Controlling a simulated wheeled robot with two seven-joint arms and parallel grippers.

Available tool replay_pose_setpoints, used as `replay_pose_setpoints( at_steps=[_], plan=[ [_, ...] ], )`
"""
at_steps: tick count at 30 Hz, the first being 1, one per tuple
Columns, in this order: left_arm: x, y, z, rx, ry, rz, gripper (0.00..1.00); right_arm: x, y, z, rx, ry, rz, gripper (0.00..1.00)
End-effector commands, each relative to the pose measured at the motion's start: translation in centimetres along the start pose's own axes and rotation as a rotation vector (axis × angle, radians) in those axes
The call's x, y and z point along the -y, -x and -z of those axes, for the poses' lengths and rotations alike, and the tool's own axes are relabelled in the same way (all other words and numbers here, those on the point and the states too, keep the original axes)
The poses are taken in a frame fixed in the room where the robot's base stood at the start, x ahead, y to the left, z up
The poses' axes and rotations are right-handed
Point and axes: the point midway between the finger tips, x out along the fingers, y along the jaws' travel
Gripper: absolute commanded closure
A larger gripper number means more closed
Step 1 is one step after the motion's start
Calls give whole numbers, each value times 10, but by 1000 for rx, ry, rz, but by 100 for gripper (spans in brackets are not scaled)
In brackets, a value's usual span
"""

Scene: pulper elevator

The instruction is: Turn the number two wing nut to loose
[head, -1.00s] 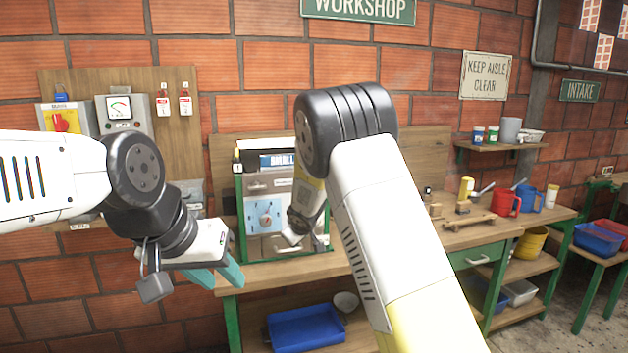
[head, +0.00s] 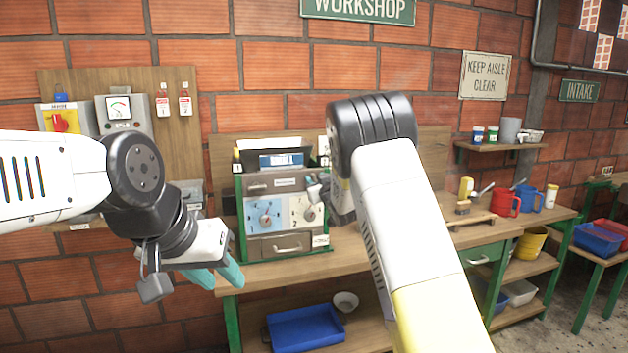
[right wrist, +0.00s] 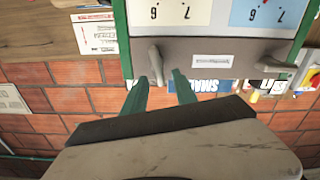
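A grey wing nut (right wrist: 156,65) sits on the front strip of the grey machine (right wrist: 225,48), beside the white dial panel. Its free end shows between the teal fingertips of my right gripper (right wrist: 161,78) in the right wrist view. These fingers are apart, and I cannot tell whether they touch the nut. A second wing nut (right wrist: 276,66) is at the strip's other end, beside the blue panel; it shows in the head view (head: 258,187). In the head view my right gripper hides the nearer nut. My left gripper (head: 217,280) is open and empty, left of the bench.
The machine stands in a green frame on a wooden bench (head: 350,254) against a brick wall. A blue tray (head: 305,328) lies on the shelf below. A wooden rack, a red mug (head: 506,203) and a blue mug stand further right.

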Motion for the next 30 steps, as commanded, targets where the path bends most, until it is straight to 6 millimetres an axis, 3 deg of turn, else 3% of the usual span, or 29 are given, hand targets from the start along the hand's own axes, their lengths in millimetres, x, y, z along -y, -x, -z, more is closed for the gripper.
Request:
replay_pose_setpoints(
  at_steps=[5,13,14,19,30],
  plan=[
    [0,0,0,0,0,0,64,0,-16,-1,1,0,0,66],
    [0,0,0,0,0,0,64,0,-18,0,2,0,0,66],
    [0,0,0,0,0,0,64,0,-18,0,1,0,0,68],
    [0,0,0,0,0,0,64,0,-18,0,2,0,0,100],
    [0,0,0,0,0,0,64,0,-17,-2,6,11,1,100]
  ],
)
